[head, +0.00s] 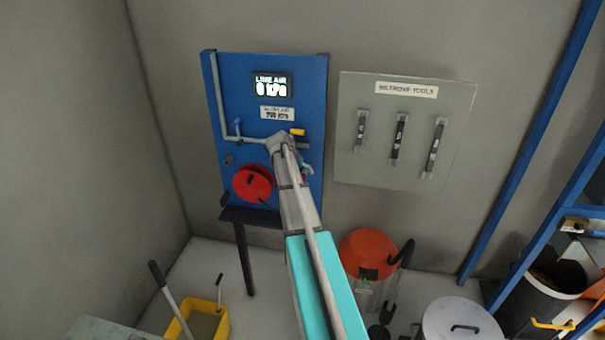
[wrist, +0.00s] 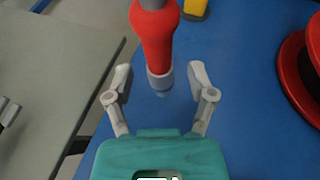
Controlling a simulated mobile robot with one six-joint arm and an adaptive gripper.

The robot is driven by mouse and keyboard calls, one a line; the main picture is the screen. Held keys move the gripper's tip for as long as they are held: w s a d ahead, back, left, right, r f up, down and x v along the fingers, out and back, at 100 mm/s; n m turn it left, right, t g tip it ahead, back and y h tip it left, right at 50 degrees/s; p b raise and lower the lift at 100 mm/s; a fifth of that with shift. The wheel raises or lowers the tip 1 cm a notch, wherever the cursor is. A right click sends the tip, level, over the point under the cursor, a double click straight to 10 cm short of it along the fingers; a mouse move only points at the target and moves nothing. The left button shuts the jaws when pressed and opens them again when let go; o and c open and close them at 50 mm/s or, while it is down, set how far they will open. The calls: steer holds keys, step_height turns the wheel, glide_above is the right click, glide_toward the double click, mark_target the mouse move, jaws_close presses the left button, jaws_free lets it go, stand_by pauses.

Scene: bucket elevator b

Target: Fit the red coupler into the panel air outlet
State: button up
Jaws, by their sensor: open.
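The blue panel (head: 235,95) is on the wall in the head view and fills the middle of the wrist view (wrist: 245,110). In the wrist view the red coupler (wrist: 155,38) enters from the top, with its grey end pointing down between my gripper's fingers. My gripper (wrist: 160,78) is open, one finger on each side of that grey end, with visible gaps. In the head view my gripper (head: 284,142) is in front of the panel, just below a yellow handle (head: 298,132); the coupler is mostly hidden there. I cannot make out the air outlet.
A red reel (head: 253,183) is on the panel's lower left. A grey tool board (head: 354,170) hangs to the right. Below are an orange-topped vacuum (head: 366,250), a yellow bucket (head: 211,325) and a grey lidded drum (head: 440,325). Grey pipe runs along the panel.

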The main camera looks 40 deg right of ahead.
steer(key=shift+s+a, duration=0.1)
steer(key=s+a, duration=0.6)
steer(key=a, duration=0.1)
step_height(320, 180, down, 15)
steer(key=b, duration=1.5)
steer(key=shift+d+f, duration=0.1)
stand_by(1.2)
steer(key=s+a+n+y, duration=0.2)
steer(key=s+a+n, duration=0.1)
steer(key=a, duration=0.9)
steer(key=s+a+f+n+y, duration=0.1)
steer(key=s+a, duration=0.4)
steer(key=a, duration=0.7)
steer(key=s+a+f+n+y, duration=0.1)
steer(key=s+a+n+y, duration=0.2)
steer(key=a, duration=1)
steer(key=shift+s+f+n, duration=0.25)
steer(key=shift+s+n, duration=0.75)
steer(key=shift+s, duration=0.05)
steer(key=shift+a, duration=0.1)
